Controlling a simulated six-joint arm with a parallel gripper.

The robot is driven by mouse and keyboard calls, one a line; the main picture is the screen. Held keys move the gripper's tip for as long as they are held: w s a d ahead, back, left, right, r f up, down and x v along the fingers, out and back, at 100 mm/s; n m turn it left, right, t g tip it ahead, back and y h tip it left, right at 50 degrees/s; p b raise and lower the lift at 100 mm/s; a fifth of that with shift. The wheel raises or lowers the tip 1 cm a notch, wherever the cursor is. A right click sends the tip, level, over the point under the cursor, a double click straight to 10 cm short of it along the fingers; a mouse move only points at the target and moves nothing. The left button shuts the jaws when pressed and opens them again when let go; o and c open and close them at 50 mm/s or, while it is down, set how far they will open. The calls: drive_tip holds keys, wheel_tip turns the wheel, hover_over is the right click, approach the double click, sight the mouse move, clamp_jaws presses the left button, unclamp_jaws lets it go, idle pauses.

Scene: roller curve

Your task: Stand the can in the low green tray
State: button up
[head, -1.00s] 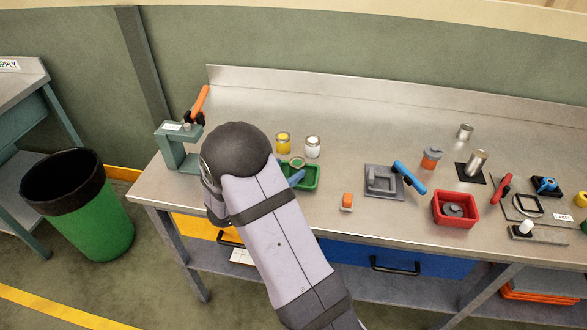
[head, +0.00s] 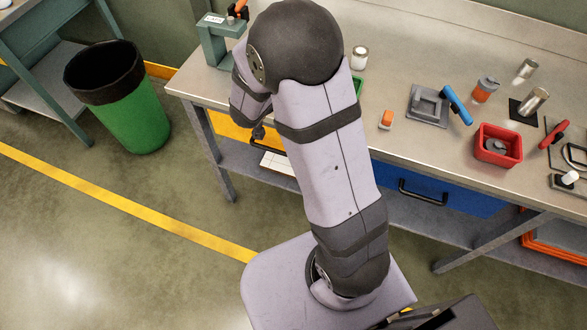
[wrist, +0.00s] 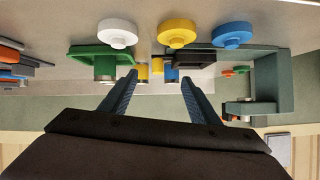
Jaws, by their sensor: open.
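The low green tray (head: 358,86) is mostly behind my arm in the head view; only an edge shows. In the wrist view, which looks upside down, the green tray (wrist: 84,56) is left of my fingers. A pale metallic can-like cylinder (wrist: 103,68) shows at it and seems to stand in it; its base is hidden. My gripper (wrist: 158,78) is open, its blue-grey fingers apart and clear of the tray; it is hidden in the head view. Two silver cans stand at the right of the bench, one bare (head: 527,68), one on a black mat (head: 534,101).
A white jar (head: 359,57) stands near the tray. The wrist view also shows yellow (wrist: 177,33) and blue (wrist: 232,35) round containers and a green clamp-like stand (wrist: 272,85). A red bin (head: 498,145), a grey fixture (head: 427,105) and an orange-topped block (head: 387,119) sit farther right.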

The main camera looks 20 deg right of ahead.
drive_tip(key=a+n+y, duration=0.1)
drive_tip(key=a, duration=0.1)
drive_tip(key=a+n+y, duration=0.1)
drive_tip(key=a+y, duration=0.1)
drive_tip(key=a, duration=0.1)
drive_tip(key=a+n+y, duration=0.1)
drive_tip(key=a+y, duration=0.1)
drive_tip(key=shift+s+a+f, duration=0.15)
drive_tip(key=shift+s+f, duration=0.1)
drive_tip(key=shift+f, duration=0.05)
drive_tip(key=s+a+f+n+g+y, duration=0.1)
drive_tip(key=s+a+n+g+y, duration=0.15)
drive_tip(key=s, duration=0.45)
drive_tip(key=s+a+f+n+g+y, duration=0.2)
drive_tip(key=s+a+n+g, duration=0.15)
drive_tip(key=s, duration=0.45)
drive_tip(key=s+d+n+g+h, duration=0.1)
drive_tip(key=s+d+g, duration=0.1)
drive_tip(key=s, duration=0.9)
drive_tip(key=shift+s+d+g, duration=0.25)
drive_tip(key=shift+d+g, duration=0.1)
drive_tip(key=shift+g, duration=0.15)
drive_tip(key=shift+r, duration=0.1)
